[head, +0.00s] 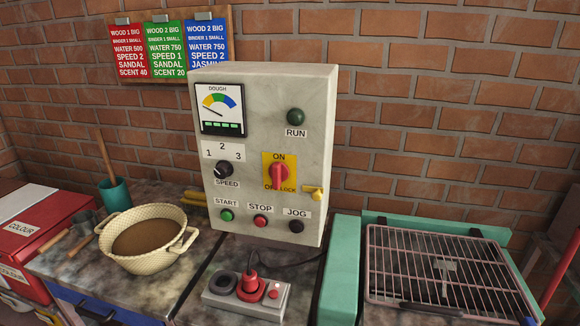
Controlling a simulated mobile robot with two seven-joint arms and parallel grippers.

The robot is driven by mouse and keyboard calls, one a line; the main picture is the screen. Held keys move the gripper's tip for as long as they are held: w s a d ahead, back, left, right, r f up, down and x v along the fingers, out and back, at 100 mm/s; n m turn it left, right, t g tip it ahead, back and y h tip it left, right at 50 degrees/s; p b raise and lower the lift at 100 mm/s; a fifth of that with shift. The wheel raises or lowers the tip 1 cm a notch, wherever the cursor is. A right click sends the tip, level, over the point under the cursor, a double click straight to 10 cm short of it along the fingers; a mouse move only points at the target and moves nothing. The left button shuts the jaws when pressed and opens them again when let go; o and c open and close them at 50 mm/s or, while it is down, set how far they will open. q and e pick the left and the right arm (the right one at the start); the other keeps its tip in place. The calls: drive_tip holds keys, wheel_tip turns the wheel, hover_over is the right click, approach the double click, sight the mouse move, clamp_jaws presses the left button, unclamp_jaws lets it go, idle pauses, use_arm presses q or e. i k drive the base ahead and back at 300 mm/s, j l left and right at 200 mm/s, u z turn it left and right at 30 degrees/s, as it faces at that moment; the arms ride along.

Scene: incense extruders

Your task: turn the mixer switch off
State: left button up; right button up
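The mixer switch is a red rotary handle (279,174) on a yellow plate (269,187) on the grey control box (313,150). The plate reads ON at the top and OFF LOCK at the bottom. The handle stands roughly upright, in line with ON. A small yellow tab or lock (317,194) sticks out at the box's lower right. Neither of my grippers shows in the head view.
The box also carries a RUN lamp (296,117), a SPEED knob (223,170), and START (227,215), STOP (260,221) and JOG (296,226) buttons. A basket bowl (131,261) stands left; a wire rack (388,281) lies right.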

sight(278, 172)
drive_tip(key=i+l, duration=0.15)
drive_tip(key=l, duration=0.2)
drive_tip(key=i+l+u, duration=0.1)
drive_tip(key=l, duration=0.2)
drive_tip(key=i+l, duration=0.2)
drive_tip(key=l, duration=0.15)
drive_tip(key=i+l+u, duration=0.15)
drive_tip(key=l, duration=0.2)
